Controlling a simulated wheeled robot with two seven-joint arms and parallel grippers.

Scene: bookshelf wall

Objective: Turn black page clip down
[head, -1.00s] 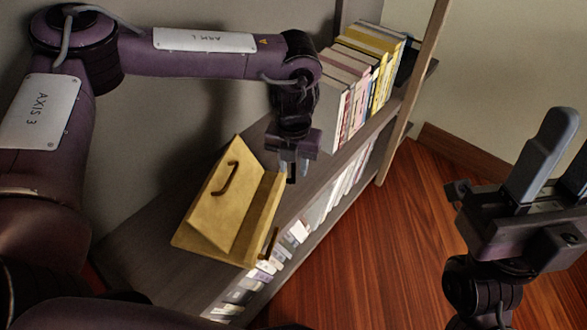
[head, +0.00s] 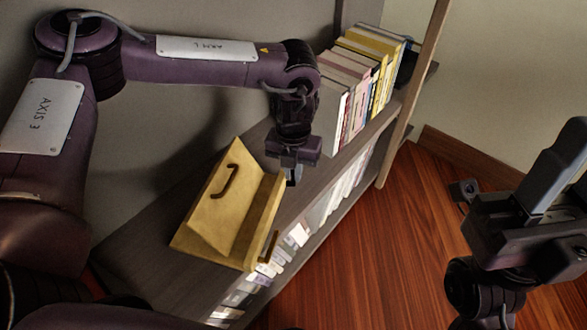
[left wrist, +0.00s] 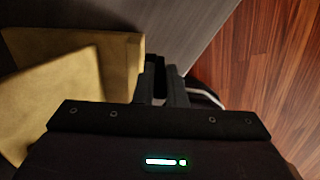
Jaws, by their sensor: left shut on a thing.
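A yellow wooden book stand (head: 219,199) sits on the shelf top (head: 150,249). It has a brown clip (head: 223,182) on its sloped back and another brown clip (head: 269,246) at its front lip. My left gripper (head: 291,170) points down at the stand's right end, its fingers shut. A small black piece (head: 291,180), which looks like the black page clip, shows at the fingertips. In the left wrist view a dark piece (left wrist: 159,82) sits between the fingers, beside the stand (left wrist: 122,45). My right gripper (head: 572,165) is open, far to the right and cut off by the frame edge.
A row of books (head: 362,75) stands behind my left gripper on the shelf. More books (head: 300,232) fill the level below. A wooden upright (head: 408,95) stands at the shelf's far end. The wooden floor (head: 390,260) is clear.

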